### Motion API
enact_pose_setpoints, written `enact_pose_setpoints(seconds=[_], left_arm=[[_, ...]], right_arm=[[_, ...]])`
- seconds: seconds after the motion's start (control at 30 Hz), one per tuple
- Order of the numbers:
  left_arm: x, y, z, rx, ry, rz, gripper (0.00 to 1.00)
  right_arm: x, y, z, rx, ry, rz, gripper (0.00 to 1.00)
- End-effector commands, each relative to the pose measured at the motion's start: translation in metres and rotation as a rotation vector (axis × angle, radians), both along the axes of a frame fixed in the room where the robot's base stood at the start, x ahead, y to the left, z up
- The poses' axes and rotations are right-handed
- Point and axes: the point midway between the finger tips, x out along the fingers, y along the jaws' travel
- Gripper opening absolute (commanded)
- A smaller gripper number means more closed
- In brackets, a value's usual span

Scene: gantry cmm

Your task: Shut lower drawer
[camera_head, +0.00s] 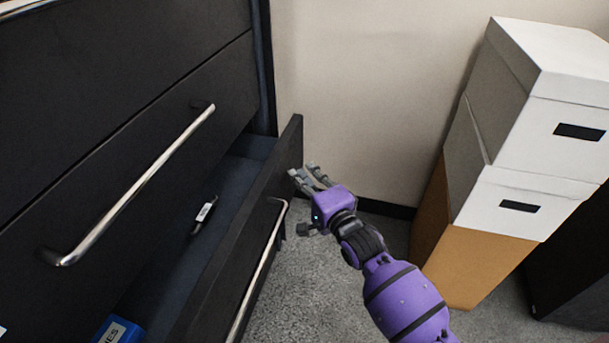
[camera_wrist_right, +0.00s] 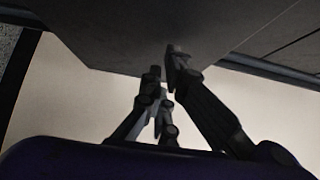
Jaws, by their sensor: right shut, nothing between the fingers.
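The lower drawer stands open in the head view, its dark front panel (camera_head: 240,232) pulled out from the black cabinet. A silver bar handle (camera_head: 262,262) runs along its outer face. My right gripper (camera_head: 303,176) is shut and empty, beside the far end of the drawer front on its outer side. In the right wrist view the gripper fingers (camera_wrist_right: 166,78) point at a dark panel (camera_wrist_right: 140,35) that looks like the drawer front; I cannot tell whether they touch it. My left gripper is not in view.
A closed drawer (camera_head: 125,150) with a silver handle lies above. The open drawer holds a small dark item with a white label (camera_head: 205,212) and a blue box (camera_head: 118,330). White boxes (camera_head: 530,130) on a brown box (camera_head: 470,255) stand at the right. Carpet (camera_head: 300,290) is clear beside the drawer.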

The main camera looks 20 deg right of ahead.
Motion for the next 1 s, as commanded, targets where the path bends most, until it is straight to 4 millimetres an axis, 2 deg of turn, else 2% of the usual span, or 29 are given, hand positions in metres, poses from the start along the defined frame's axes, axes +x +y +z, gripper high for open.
enact_pose_setpoints(seconds=[0.17, 0.4, 0.5, 0.67, 1.0], left_arm=[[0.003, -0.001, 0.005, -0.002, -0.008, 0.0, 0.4], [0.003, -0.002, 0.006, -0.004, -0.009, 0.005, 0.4], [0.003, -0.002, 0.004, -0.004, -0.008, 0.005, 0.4], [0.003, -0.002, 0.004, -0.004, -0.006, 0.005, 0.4], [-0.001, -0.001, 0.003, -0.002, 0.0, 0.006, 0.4]], right_arm=[[0.02, 0.029, 0.003, 0.009, -0.002, 0.0, 0.0], [0.058, 0.087, 0.002, 0.009, -0.002, 0.001, 0.0], [0.068, 0.101, 0.0, 0.005, 0.0, 0.0, 0.0], [0.075, 0.111, 0.0, 0.002, 0.0, 0.001, 0.0], [0.075, 0.113, 0.0, 0.001, 0.001, 0.004, 0.0]])
